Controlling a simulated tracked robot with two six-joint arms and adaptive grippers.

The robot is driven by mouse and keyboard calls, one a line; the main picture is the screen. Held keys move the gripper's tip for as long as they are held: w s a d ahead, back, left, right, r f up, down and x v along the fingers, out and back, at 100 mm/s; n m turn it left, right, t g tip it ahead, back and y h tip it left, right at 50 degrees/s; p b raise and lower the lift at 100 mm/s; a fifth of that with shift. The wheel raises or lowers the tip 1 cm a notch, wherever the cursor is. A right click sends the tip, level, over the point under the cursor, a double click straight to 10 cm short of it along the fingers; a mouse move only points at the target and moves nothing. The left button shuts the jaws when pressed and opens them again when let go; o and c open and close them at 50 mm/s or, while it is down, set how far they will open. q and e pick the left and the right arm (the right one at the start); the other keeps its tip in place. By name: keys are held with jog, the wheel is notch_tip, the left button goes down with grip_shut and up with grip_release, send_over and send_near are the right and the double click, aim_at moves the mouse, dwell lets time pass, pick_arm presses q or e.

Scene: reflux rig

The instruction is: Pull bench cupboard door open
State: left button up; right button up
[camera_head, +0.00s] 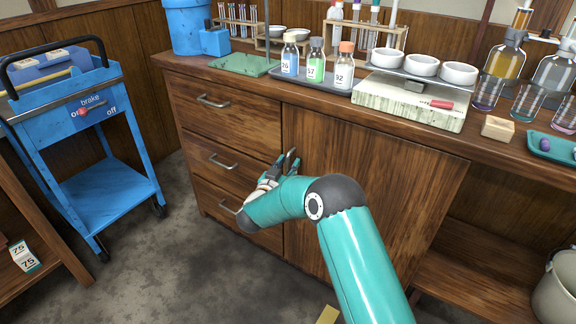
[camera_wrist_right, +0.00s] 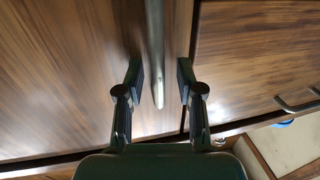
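The bench cupboard door (camera_head: 365,180) is a brown wooden panel to the right of the drawers. It looks shut, flush with the bench front. My right gripper (camera_head: 285,167) is at the door's left edge, partly hidden behind my own wrist. In the right wrist view the door (camera_wrist_right: 65,70) fills the left side, and its grey bar handle (camera_wrist_right: 156,45) runs down between the two fingers of my right gripper (camera_wrist_right: 160,78). The fingers are open, with a gap on each side of the handle. My left gripper is not in view.
Drawers with metal handles (camera_head: 213,101) lie left of the door. Bottles (camera_head: 315,62) on a tray and a scale (camera_head: 410,98) with white bowls stand on the bench top. A blue cart (camera_head: 100,195) is at the left, a bucket (camera_head: 556,290) at the right. Floor before the drawers is clear.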

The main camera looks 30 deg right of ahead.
grip_shut()
dwell(0.3)
